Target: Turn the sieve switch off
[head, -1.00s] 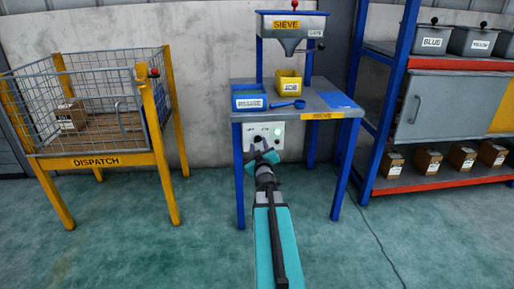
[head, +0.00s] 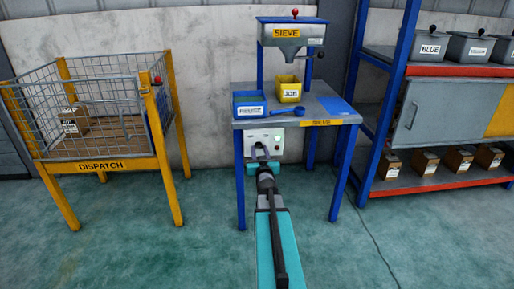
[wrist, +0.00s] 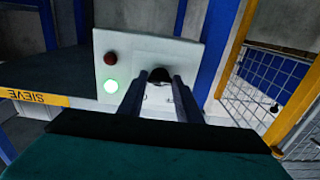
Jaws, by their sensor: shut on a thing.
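The sieve's switch panel (head: 248,137) is a pale box under the front edge of the sieve table. In the wrist view the panel (wrist: 185,52) carries a dark red lamp (wrist: 111,58), a brightly lit green lamp (wrist: 111,86) and a black rotary knob (wrist: 160,74). My gripper (head: 259,148) is at the panel in the head view. In the wrist view the two fingers of my gripper (wrist: 160,80) are shut on the knob, one on each side. The knob's pointer and lower part are hidden by the fingers.
The sieve table (head: 345,117) holds a blue bin (head: 249,106), a yellow bin (head: 289,89) and a blue scoop (head: 290,111). A yellow-framed dispatch cage (head: 98,165) stands left, and shelving (head: 432,182) stands right. The floor in front is clear.

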